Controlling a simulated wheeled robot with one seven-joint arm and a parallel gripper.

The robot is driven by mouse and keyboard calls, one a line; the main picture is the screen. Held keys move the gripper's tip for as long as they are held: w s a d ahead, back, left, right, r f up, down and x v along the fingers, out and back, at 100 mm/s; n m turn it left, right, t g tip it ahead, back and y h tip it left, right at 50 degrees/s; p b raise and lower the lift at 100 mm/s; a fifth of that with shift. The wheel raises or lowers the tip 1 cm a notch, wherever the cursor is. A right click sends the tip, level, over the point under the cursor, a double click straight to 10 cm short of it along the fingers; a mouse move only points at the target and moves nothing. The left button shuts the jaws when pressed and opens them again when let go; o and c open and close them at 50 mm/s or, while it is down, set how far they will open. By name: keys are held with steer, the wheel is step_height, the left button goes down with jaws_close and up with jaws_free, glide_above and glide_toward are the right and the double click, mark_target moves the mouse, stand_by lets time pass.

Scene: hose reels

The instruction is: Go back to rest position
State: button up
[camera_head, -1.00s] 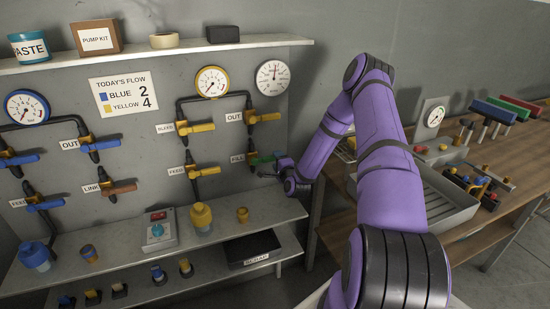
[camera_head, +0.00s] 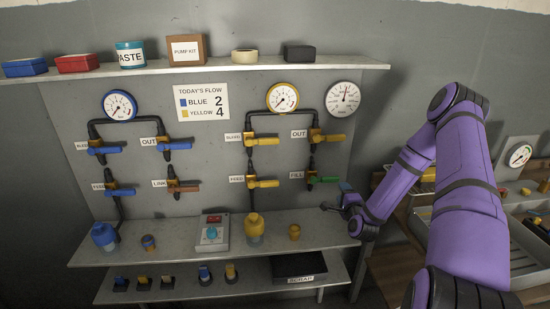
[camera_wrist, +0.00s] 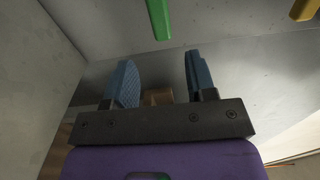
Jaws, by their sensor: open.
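My purple arm reaches in from the right in the head view. My gripper (camera_head: 334,200) is just right of and below the green-handled FILL valve (camera_head: 322,180), above the right end of the steel shelf (camera_head: 190,238). In the wrist view my gripper (camera_wrist: 160,85) shows two blue fingers set wide apart, with nothing held between them. The green handle (camera_wrist: 158,18) hangs beyond the fingertips, apart from them. A brown object (camera_wrist: 157,97) shows behind the gap between the fingers; I cannot tell what it is.
Yellow-handled valves (camera_head: 262,141) and blue-handled valves (camera_head: 118,191) fill the panel to the left. A yellow bottle (camera_head: 254,230), a control box (camera_head: 210,233) and a SCRAP tray (camera_head: 300,266) are nearby. A wooden bench with a metal tray (camera_head: 510,255) stands right.

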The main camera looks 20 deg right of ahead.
steer(key=s+a+r+n+g+y, duration=0.1)
steer(key=a+r+n+g, duration=0.1)
steer(key=a+r+n, duration=0.5)
steer(key=s+a+r+n+g+y, duration=0.1)
steer(key=a+r+n+g, duration=0.15)
steer(key=r, duration=0.85)
steer(key=a+r+n+g+y, duration=0.25)
steer(key=a+r+n, duration=0.2)
steer(key=r, duration=0.45)
steer(key=s+a+r+n+g, duration=0.1)
steer(key=s+a+r+n, duration=0.1)
steer(key=s, duration=0.8)
steer(key=s+a+r+n+g, duration=0.2)
steer(key=s+a+r, duration=0.3)
steer(key=s, duration=0.6)
steer(key=s+a+r+n+g, duration=0.2)
steer(key=s+r, duration=0.4)
steer(key=s, duration=0.4)
steer(key=shift+s+a+n, duration=0.15)
steer(key=shift+a+n, duration=0.55)
steer(key=shift+o, duration=0.2)
steer(key=shift+y, duration=0.25)
